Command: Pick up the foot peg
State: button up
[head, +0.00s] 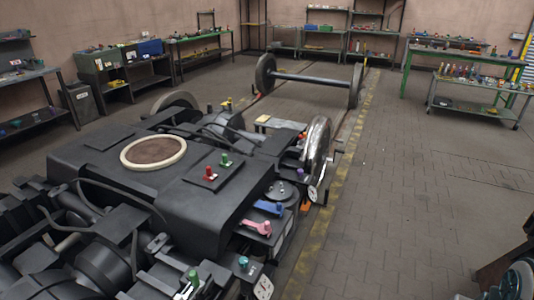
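I cannot tell for sure which small part is the foot peg. On the black tram bogie (110,175) stand a red peg-like part (208,173) and a green one (225,160), side by side on a dark flat plate. Along the bogie's right side lie a blue part (268,207) and a pink part (257,227). A teal part (243,262) and another green part (193,279) are nearer, at the bottom. My gripper is not in the head view.
A shiny wheel (318,150) stands at the bogie's right side. A loose wheelset (310,78) lies beyond. Green-framed benches and shelves with small items line the walls, including a trolley (480,100) at right. The paved floor (410,190) right of the yellow line is clear.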

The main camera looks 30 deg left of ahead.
aim_at(209, 176)
jog(key=i, duration=1.6)
jog(key=u, duration=0.85)
jog(key=i, duration=1.1)
jog(key=u, duration=1.55)
jog(key=i, duration=0.55)
jog(key=u, duration=0.35)
